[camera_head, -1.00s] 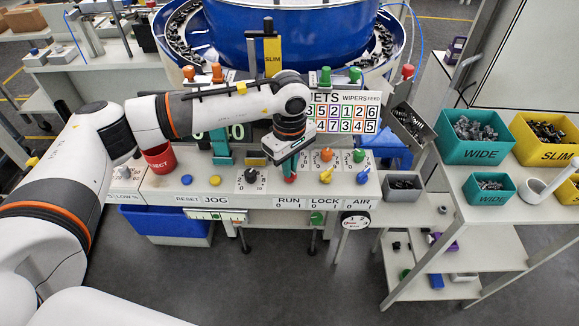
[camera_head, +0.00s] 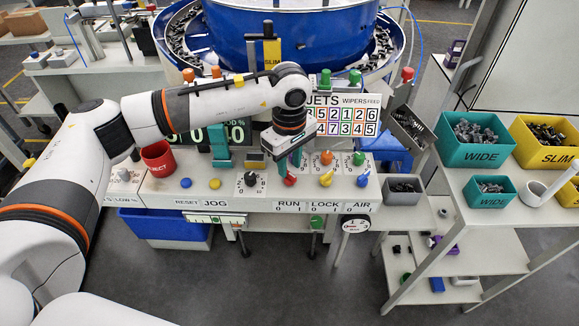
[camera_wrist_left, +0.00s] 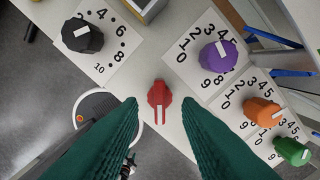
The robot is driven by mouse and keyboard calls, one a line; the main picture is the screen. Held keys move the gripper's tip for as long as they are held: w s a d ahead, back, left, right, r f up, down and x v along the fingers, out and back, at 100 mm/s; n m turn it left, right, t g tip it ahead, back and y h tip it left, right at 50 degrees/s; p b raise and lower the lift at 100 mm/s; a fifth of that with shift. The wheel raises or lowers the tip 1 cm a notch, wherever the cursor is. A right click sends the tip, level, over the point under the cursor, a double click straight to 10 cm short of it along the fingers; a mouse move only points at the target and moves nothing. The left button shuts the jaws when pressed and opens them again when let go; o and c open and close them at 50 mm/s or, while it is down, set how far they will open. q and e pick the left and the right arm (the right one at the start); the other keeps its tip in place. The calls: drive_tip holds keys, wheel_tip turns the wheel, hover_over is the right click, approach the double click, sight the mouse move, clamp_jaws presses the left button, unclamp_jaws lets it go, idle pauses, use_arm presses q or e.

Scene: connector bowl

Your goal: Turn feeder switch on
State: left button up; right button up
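A red switch (camera_head: 290,180) sits on the light panel above the RUN 0–1 label. No label reading "feeder" is legible by it. In the left wrist view the red switch (camera_wrist_left: 158,96) lies ahead, between the two green fingertips. My left gripper (camera_head: 283,168) is over the panel just above and beside the red switch, open and empty. In the wrist view its fingers (camera_wrist_left: 160,108) are wide apart, with clear space on both sides of the switch. I cannot tell which end of its travel the switch is at. My right gripper is not in view.
A yellow switch (camera_head: 326,179) and a blue switch (camera_head: 362,178) stand to the right. A black knob (camera_head: 250,179) is on the left. Purple (camera_wrist_left: 218,54), orange (camera_wrist_left: 263,111) and green (camera_wrist_left: 292,151) knobs are near the right finger.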

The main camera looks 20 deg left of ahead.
sight(289, 173)
use_arm(q)
wheel_tip(289, 173, up, 10)
drive_tip(key=b, duration=0.1)
idle(0.6)
